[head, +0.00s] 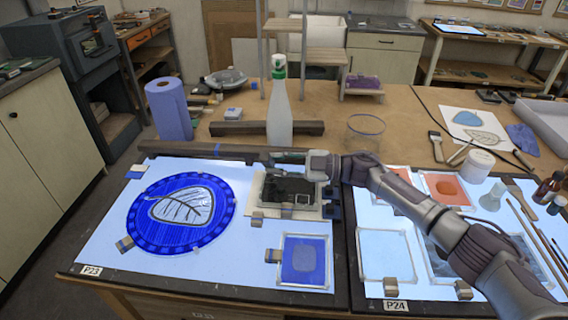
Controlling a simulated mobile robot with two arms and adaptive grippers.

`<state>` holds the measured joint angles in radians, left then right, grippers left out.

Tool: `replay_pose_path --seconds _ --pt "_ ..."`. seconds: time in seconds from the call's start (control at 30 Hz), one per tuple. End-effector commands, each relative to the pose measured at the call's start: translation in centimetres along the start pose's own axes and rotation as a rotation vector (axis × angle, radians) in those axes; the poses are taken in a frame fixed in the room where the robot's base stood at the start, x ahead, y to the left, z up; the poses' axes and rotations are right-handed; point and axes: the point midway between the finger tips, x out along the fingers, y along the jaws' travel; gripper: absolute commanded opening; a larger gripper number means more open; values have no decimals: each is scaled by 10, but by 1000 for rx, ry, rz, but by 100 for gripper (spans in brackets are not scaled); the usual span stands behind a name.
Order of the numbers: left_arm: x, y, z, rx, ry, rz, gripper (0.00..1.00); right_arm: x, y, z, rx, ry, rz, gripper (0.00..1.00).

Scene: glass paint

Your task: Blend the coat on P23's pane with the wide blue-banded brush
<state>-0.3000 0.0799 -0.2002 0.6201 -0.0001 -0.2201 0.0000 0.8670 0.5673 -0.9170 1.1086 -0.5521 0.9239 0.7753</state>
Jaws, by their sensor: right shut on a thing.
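A round blue pane (145,222) with a pale leaf shape in its middle lies on the left lit panel, above the label P23 (91,270). Its blue coat shows fine streaks. My right gripper (276,158) is at the back edge of this panel, to the right of the pane and apart from it. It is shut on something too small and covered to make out. I cannot identify the wide blue-banded brush for sure. A wide flat brush (436,146) lies on the table at right. My left gripper is out of view.
A dark wooden bar (180,150) runs along the panel's back edge. A green-topped bottle (279,105), blue roll (168,108) and glass (365,131) stand behind. A small blue pane (303,262) and a dark framed piece (284,188) lie right of the round pane.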

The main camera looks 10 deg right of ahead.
Motion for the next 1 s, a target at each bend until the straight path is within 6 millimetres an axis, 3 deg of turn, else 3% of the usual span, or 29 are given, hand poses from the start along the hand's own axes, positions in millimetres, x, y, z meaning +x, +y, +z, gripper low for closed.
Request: replay_pose_path --seconds 0.17,0.5,1.0 --pt "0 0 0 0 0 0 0 12 0 0 0 0 0 0" --pt "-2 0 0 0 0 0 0 12 1 -1 0 -1 0 0" --pt "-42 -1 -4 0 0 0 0 12 32 -37 -1 0 0 0"
